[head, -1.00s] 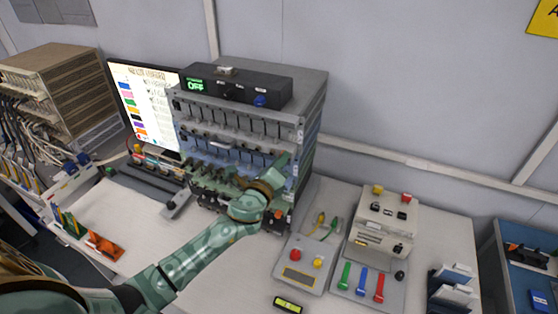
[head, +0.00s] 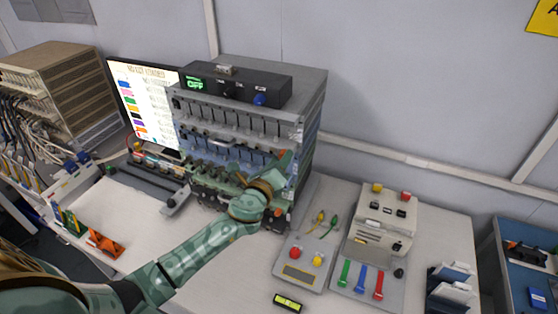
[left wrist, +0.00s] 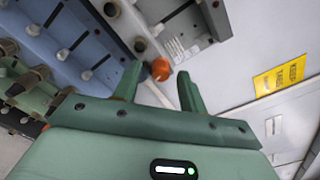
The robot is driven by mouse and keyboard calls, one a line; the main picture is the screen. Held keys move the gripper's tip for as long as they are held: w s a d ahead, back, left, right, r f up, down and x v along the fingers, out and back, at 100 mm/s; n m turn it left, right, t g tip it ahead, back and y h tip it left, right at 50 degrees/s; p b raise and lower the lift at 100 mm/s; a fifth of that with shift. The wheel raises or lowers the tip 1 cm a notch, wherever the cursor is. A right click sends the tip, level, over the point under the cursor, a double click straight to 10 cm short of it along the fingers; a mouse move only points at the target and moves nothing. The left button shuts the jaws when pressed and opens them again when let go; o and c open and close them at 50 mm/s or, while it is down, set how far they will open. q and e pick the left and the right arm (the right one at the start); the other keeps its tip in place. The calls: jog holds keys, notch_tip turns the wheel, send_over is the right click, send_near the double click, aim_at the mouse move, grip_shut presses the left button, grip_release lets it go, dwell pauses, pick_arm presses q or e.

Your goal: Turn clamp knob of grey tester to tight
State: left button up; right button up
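The tester rack has a grey top tier (head: 235,117), a blue middle tier and a green lower tier. My left gripper (head: 283,163) is at the right end of the rack front. In the left wrist view, its two green fingers (left wrist: 160,85) are apart and empty. A round orange knob (left wrist: 160,69) shows just beyond the gap between the fingertips; I cannot tell whether they touch it. A small orange spot (head: 282,154) at the gripper also shows in the head view. I cannot tell which tier the orange knob belongs to. My right gripper is not in view.
A black box (head: 237,84) with a green OFF display and a blue knob sits on the rack. A lit monitor (head: 145,95) stands to the left. A panel with red and yellow buttons (head: 300,270) and a beige device (head: 383,225) stand to the right.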

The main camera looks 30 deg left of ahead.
pick_arm(q)
jog(key=shift+s, duration=0.1)
jog(key=s+b, duration=0.2)
jog(key=s, duration=1.4)
jog(key=shift+d, duration=0.45)
jog(key=shift+s, duration=0.1)
